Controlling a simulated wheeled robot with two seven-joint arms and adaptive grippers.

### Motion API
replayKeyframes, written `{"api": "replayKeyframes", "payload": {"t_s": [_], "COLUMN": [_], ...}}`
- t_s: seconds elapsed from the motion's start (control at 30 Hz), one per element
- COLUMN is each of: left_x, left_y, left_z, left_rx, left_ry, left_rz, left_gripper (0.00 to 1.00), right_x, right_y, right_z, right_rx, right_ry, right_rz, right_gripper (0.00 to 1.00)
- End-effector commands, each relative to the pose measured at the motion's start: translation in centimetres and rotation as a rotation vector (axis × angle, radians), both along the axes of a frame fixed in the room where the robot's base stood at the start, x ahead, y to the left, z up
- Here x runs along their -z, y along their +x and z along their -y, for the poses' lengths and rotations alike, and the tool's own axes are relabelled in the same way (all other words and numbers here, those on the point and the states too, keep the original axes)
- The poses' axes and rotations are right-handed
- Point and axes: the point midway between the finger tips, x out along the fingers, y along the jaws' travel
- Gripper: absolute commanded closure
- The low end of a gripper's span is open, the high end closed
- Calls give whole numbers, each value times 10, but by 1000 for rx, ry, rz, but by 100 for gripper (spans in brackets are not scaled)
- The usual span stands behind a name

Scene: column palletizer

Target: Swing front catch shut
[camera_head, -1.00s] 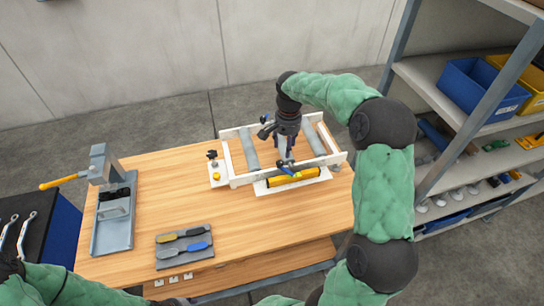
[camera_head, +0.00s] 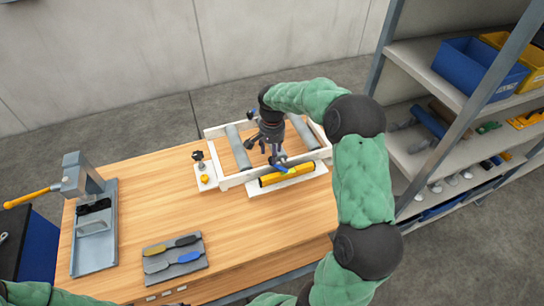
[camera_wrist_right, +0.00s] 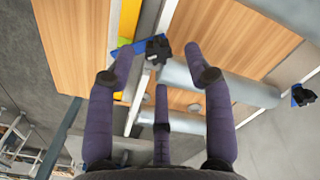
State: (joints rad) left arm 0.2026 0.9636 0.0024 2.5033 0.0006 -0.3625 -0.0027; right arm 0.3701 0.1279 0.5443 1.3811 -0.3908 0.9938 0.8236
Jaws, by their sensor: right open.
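The front catch, a blue lever (camera_head: 279,168) with a black block, sits on the front rail of the white roller frame (camera_head: 236,182), beside a yellow bar (camera_head: 299,172). In the right wrist view the blue lever (camera_wrist_right: 122,46) and its black block (camera_wrist_right: 158,50) show between the spread finger ends. My right gripper (camera_head: 277,158) is open, pointing down over the front rail; its three fingers (camera_wrist_right: 160,66) are apart. The left fingertip overlaps the blue lever; whether they touch I cannot tell. A second blue-and-black catch (camera_wrist_right: 303,95) is at the far rail. My left gripper is out of view.
Grey rollers (camera_head: 238,145) span the frame. A small white plate with black and yellow knobs (camera_head: 203,176) is left of it. A grey press with a yellow handle (camera_head: 84,190) and a tool tray (camera_head: 174,256) stand on the wooden table (camera_head: 140,210). Shelves (camera_head: 435,70) rise at right.

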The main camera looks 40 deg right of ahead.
Motion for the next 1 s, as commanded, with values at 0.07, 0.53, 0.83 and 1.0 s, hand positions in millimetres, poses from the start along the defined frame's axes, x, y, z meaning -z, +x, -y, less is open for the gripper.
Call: {"api": "replayKeyframes", "payload": {"t_s": [0.07,0.53,0.83,1.0], "left_x": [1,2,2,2], "left_y": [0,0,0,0], "left_z": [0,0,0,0], "left_rx": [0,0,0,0], "left_ry": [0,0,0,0], "left_rz": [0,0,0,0], "left_gripper": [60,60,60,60], "right_x": [11,27,27,27], "right_y": [-1,0,0,0], "right_z": [0,0,1,1], "right_rx": [1,0,0,-1], "right_ry": [0,-1,-1,-2], "right_rz": [-2,1,1,2], "right_gripper": [48,48,100,100]}}
